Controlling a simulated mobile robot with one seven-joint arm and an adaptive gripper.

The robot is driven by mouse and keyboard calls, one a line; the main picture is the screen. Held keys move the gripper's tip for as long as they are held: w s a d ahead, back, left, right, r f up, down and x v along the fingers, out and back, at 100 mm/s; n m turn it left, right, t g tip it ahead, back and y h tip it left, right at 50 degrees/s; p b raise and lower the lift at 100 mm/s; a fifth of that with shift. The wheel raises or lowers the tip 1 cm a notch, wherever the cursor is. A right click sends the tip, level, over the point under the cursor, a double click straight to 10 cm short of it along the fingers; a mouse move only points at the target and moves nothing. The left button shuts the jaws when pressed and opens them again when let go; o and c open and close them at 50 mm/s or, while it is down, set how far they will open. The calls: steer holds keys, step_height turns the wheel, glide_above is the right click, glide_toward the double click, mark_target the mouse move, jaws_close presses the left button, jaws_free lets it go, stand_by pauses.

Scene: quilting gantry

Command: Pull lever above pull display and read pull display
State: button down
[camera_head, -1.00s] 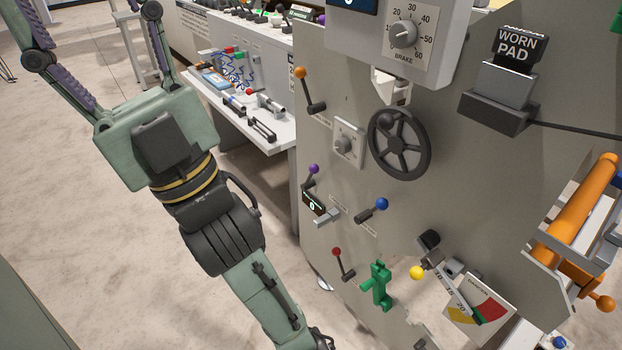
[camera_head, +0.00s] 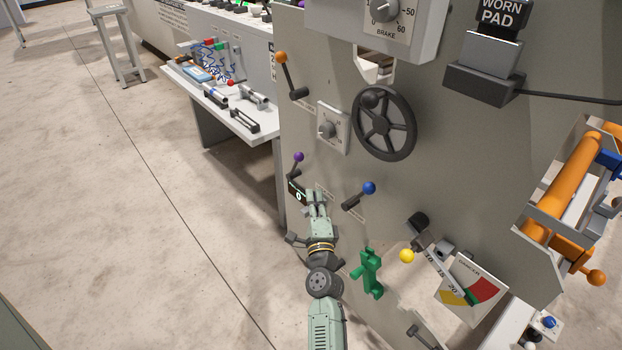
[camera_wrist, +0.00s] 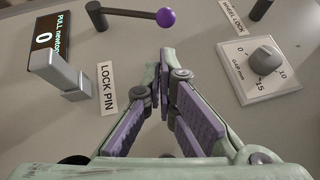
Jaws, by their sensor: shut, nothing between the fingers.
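The lever with a purple knob (camera_head: 298,157) stands out from the grey panel, just above the small dark pull display (camera_head: 297,193). In the wrist view the purple knob (camera_wrist: 166,17) is at the top, on a dark arm running left. The pull display (camera_wrist: 43,45) is at upper left there and reads 0, with "PULL newtons" beside it; a grey block partly covers it. My gripper (camera_head: 317,194) is in front of the panel, right of the display and below the knob. In the wrist view my gripper (camera_wrist: 163,58) is shut and empty, its tips apart from the knob.
A grey block (camera_wrist: 60,75) juts out beside the LOCK PIN label (camera_wrist: 108,88). A dial (camera_wrist: 265,65) is at right. The blue-knobbed lever (camera_head: 368,188), green handle (camera_head: 369,274) and black handwheel (camera_head: 385,123) are near my arm. Open floor lies left.

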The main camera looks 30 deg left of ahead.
mark_target(295, 166)
steer(key=x, duration=0.9)
steer(key=shift+w+a+r, duration=0.15)
steer(key=shift+w+a, duration=0.05)
steer(key=shift+w, duration=0.05)
steer(key=shift+r+p, duration=0.1)
steer(key=shift+p, duration=0.25)
